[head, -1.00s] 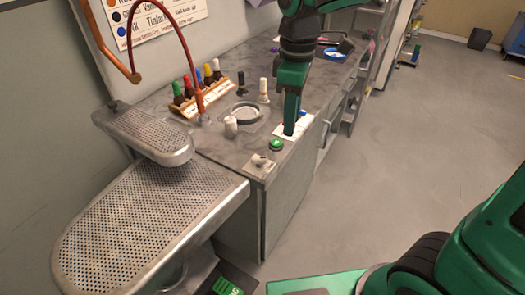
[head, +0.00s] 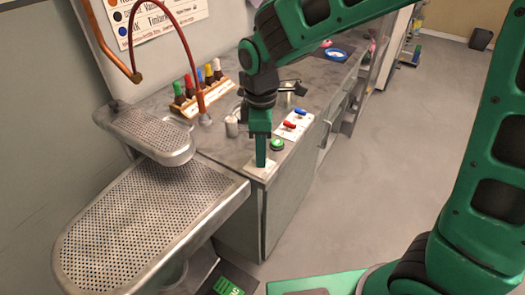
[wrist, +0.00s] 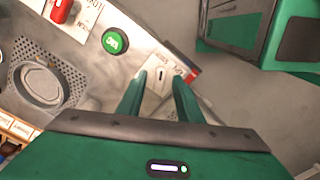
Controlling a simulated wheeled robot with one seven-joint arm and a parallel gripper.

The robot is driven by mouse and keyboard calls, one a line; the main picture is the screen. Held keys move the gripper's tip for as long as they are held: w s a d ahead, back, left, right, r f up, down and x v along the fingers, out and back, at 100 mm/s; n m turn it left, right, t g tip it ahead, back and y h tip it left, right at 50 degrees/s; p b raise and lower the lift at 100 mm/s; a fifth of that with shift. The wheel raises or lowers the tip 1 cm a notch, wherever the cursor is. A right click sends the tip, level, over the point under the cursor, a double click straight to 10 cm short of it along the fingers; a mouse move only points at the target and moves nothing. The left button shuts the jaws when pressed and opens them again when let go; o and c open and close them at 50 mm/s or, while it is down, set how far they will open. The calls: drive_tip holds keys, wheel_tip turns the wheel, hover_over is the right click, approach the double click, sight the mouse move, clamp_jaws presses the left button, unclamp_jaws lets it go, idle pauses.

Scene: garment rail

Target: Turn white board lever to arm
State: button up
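The white board (head: 266,170) is a pale plate at the front corner of the grey counter. My gripper (head: 260,163) points down right over it and hides the white lever in the head view. In the wrist view the plate (wrist: 153,100) shows between and beyond my fingers, with a small dark mark on it. My gripper (wrist: 160,78) is open there, its two green fingers apart, one on each side of the plate's middle. I cannot make out the lever or its position, nor whether the fingers touch it.
A green round button (head: 277,144) sits just behind the plate; it also shows in the wrist view (wrist: 115,41). Behind it is a panel with red and blue levers (head: 294,124).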

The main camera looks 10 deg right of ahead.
drive_tip(key=shift+f, duration=0.45)
